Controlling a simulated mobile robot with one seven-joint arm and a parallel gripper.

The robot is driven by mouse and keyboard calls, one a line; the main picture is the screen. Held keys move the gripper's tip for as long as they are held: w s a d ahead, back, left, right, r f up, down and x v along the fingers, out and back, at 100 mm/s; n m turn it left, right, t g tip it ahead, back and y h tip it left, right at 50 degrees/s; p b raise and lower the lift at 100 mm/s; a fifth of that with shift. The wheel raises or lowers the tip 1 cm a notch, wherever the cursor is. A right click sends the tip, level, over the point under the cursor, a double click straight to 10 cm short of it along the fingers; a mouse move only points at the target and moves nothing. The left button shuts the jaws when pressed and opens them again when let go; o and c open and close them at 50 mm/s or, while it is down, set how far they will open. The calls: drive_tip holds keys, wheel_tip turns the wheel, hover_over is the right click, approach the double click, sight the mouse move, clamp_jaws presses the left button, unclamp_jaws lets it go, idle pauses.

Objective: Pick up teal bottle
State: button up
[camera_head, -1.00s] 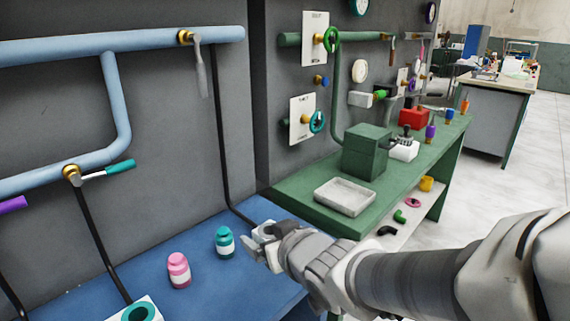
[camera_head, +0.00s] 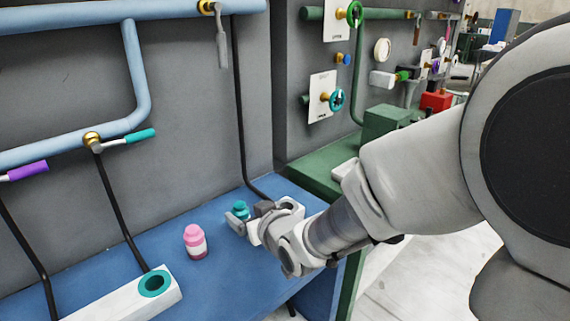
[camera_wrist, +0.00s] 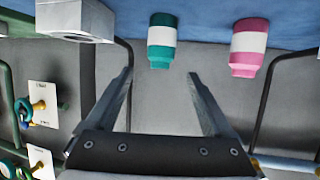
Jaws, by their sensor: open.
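The teal bottle (camera_head: 240,207) with a white band stands upright on the blue bench (camera_head: 225,270). In the head view its lower part is partly hidden by my gripper (camera_head: 245,222), which is close beside it on the right. In the wrist view, which shows the scene upside down, the teal bottle (camera_wrist: 162,41) appears beyond the fingertips, in line with the gap between them. My gripper (camera_wrist: 160,76) is open with nothing between its fingers. Whether a finger touches the bottle cannot be told.
A pink bottle (camera_head: 195,242) stands nearby on the bench, left of the teal one. A white block with a teal ring (camera_head: 155,284) lies at the front left. The grey wall with pipes (camera_head: 138,70) rises behind. A green bench (camera_head: 312,176) adjoins on the right.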

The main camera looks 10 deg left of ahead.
sight(242, 208)
drive_tip(key=x, duration=0.4)
drive_tip(key=shift+f+b+x, duration=0.15)
drive_tip(key=shift+b+x, duration=0.25)
drive_tip(key=shift+x, duration=0.9)
drive_tip(key=shift+f+b+x, duration=0.15)
drive_tip(key=shift+b+x, duration=0.25)
drive_tip(key=shift+x, duration=0.85)
drive_tip(key=shift+s+d, duration=0.1)
drive_tip(key=shift+d, duration=0.05)
clamp_jaws()
